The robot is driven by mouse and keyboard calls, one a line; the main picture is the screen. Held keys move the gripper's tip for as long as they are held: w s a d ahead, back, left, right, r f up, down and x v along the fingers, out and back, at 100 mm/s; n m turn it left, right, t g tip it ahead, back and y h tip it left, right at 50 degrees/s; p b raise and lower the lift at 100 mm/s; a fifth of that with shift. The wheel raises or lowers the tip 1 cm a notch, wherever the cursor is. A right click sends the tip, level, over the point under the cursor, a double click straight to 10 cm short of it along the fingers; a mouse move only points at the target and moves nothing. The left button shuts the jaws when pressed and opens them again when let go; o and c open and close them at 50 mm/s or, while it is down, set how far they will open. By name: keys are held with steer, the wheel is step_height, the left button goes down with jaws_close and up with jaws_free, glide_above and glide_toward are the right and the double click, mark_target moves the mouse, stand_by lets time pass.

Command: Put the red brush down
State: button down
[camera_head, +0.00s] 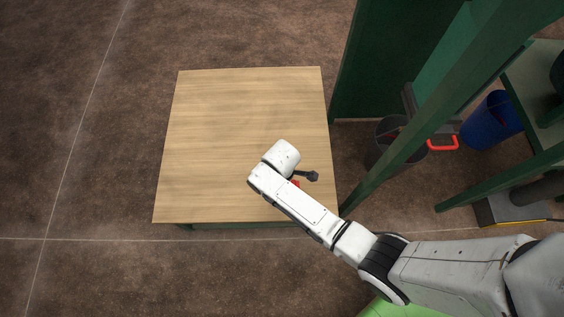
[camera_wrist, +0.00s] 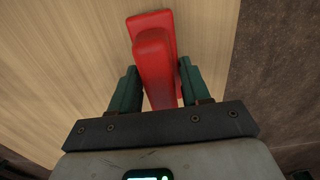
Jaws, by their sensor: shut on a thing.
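The red brush (camera_wrist: 153,62) is in the wrist view, between the two dark green fingers of my gripper (camera_wrist: 156,84). My gripper is shut on it. The brush is over the light wooden table top (camera_wrist: 60,60), near the table's edge; whether it touches the wood I cannot tell. In the head view, my arm covers most of the brush, and only a small red patch (camera_head: 296,183) shows beside the arm, over the table's right front part (camera_head: 230,130).
The rest of the table top is bare. Green frame posts (camera_head: 425,120) stand close to the table's right side. A dark bucket (camera_head: 385,150) and a blue bucket (camera_head: 492,120) stand on the brown floor beyond. The floor left of the table is clear.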

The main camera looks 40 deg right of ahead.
steer(key=c, duration=0.9)
jaws_free()
steer(key=shift+s+f, duration=0.2)
steer(key=shift+f, duration=0.1)
steer(key=shift+c, duration=0.2)
steer(key=o, duration=0.4)
steer(key=shift+r, duration=0.1)
steer(key=shift+f+b, duration=0.45)
steer(key=shift+b, duration=0.2)
step_height(320, 180, up, 11)
steer(key=p, duration=0.5)
steer(key=shift+s+r, duration=0.15)
steer(key=s+d+r+m, duration=0.2)
steer(key=s+r+m, duration=0.1)
steer(key=s+r, duration=0.1)
steer(key=s+d+r+m, duration=0.3)
steer(key=s+r+m, duration=0.1)
steer(key=s, duration=0.2)
steer(key=s+d+r+m+t, duration=0.1)
steer(key=s+d+r+m, duration=0.1)
steer(key=s+r+m, duration=0.2)
steer(key=shift+s+d+r, duration=0.2)
steer(key=shift+s+r, duration=0.1)
steer(key=shift+s, duration=0.2)
steer(key=shift+s+d+r, duration=0.2)
steer(key=shift+s+r, duration=0.05)
steer(key=shift+s, duration=0.25)
